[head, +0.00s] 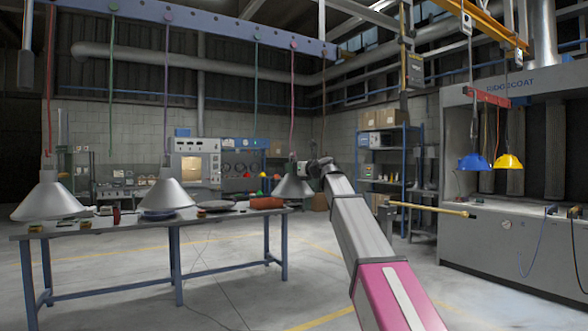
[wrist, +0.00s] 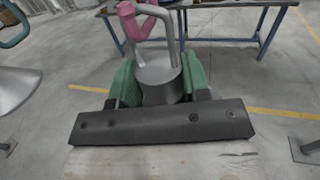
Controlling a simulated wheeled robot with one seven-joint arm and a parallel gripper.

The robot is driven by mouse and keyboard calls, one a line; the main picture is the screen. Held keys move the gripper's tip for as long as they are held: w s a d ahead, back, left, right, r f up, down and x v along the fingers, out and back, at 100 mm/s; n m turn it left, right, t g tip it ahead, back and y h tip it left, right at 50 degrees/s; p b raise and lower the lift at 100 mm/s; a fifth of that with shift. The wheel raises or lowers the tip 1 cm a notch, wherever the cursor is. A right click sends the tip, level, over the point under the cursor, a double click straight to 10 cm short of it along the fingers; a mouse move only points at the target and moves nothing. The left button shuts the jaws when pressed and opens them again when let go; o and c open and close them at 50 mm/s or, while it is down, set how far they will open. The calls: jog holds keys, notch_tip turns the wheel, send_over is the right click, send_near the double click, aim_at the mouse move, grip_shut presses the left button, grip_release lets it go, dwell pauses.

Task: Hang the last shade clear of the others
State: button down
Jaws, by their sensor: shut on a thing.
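My gripper (wrist: 158,88) has green fingers shut on the neck of a silver cone shade (wrist: 160,72), which also shows in the head view (head: 292,188). The shade's wire bail stands up from the neck. A pink hook (wrist: 127,20) is at the left of the bail; I cannot tell whether it bears the shade. In the head view, two similar shades hang at the left, a left one (head: 52,197) and a middle one (head: 166,194). The held shade is apart from the middle one. The overhead beam (head: 225,28) carries several coloured cords.
A blue hood (head: 473,162) and a yellow hood (head: 508,162) hang at the right. Another silver shade edge (wrist: 16,95) shows at the left in the wrist view.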

jog(key=shift+f, duration=0.2)
jog(key=c, duration=0.5)
grip_release()
jog(key=shift+s+d, duration=0.1)
jog(key=shift+d, duration=0.05)
jog(key=v, duration=1)
jog(key=shift+s+d, duration=0.15)
jog(key=shift+s, duration=0.1)
